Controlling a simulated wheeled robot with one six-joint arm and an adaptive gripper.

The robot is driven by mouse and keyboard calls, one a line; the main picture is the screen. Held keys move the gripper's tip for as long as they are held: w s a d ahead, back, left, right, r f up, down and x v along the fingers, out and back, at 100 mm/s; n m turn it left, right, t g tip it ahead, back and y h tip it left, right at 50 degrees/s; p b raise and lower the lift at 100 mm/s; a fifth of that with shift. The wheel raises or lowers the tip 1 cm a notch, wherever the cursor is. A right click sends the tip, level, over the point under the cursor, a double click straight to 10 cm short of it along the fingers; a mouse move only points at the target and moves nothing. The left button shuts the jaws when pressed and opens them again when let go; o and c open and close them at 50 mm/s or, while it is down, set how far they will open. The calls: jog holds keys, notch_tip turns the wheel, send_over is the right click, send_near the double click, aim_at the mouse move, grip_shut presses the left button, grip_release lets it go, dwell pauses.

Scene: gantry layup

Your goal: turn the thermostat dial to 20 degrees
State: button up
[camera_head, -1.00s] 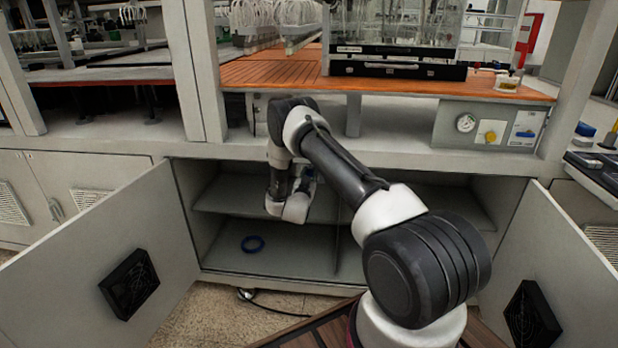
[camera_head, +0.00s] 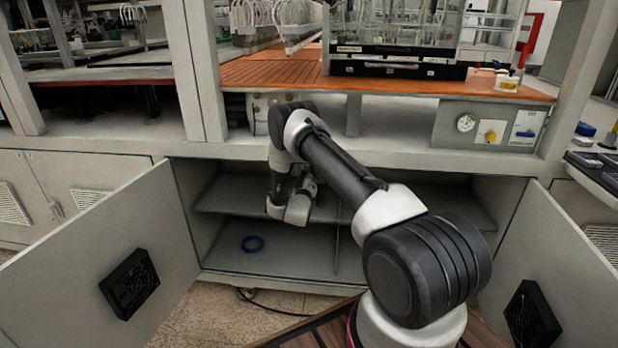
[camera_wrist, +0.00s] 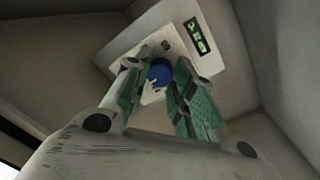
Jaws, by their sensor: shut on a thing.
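The thermostat is a pale panel (camera_wrist: 205,28) on the inner wall of the open cabinet, seen in the wrist view. Its small dark display (camera_wrist: 196,36) shows green characters too small to read. The blue dial (camera_wrist: 160,73) sits below the display, with marks on the plate around it. My gripper (camera_wrist: 157,69) has its green-padded fingers on either side of the dial and is shut on it. The dial's pointer setting cannot be read. In the head view my wrist reaches into the cabinet, and the dial and fingertips are hidden.
Open cabinet doors stand left (camera_head: 95,255) and right (camera_head: 560,265), each with a black fan box. A shelf (camera_head: 230,205) and a divider are close around my wrist. A gauge panel (camera_head: 490,126) is above right.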

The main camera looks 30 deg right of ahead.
jog(key=shift+n+t, duration=0.3)
jog(key=shift+n, duration=3.7)
jog(key=shift+f, duration=0.1)
jog(key=o, duration=1)
jog(key=shift+o, duration=0.2)
jog(key=r+v, duration=0.1)
jog(key=v, duration=1.1)
jog(key=shift+f, duration=0.45)
